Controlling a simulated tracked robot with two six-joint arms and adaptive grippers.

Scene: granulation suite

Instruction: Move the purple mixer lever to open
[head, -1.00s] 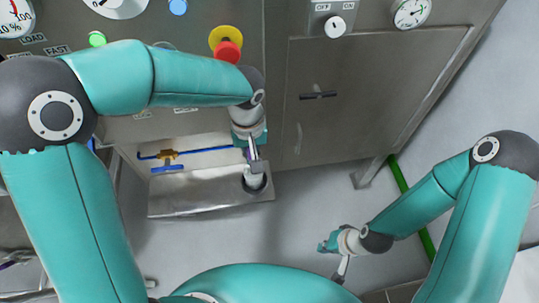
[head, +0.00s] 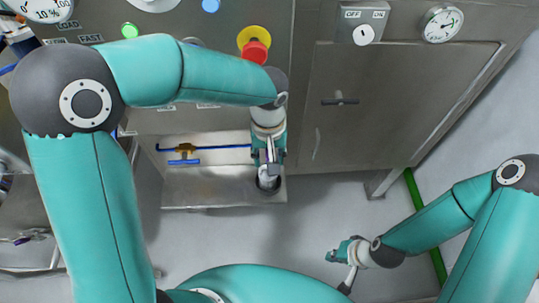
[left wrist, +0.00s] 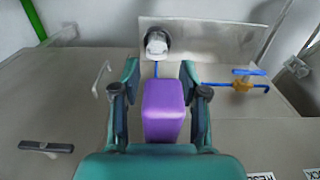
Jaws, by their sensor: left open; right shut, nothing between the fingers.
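The purple lever handle (left wrist: 163,110) is a block-shaped grip in the middle of the left wrist view. My left gripper (left wrist: 160,95) is open, with one finger on each side of the purple block. Gaps seem to show beside it; I cannot tell if either finger touches it. In the head view my left gripper (head: 268,160) points down in front of the machine, above the steel ledge, and it hides the lever there. My right gripper (head: 340,256) is shut and empty, low over the floor at the lower right.
A steel ledge (head: 215,188) with a round opening and a blue pipe with a brass valve (head: 184,150) sit close to my left gripper. The cabinet door (head: 390,110) has a black handle.

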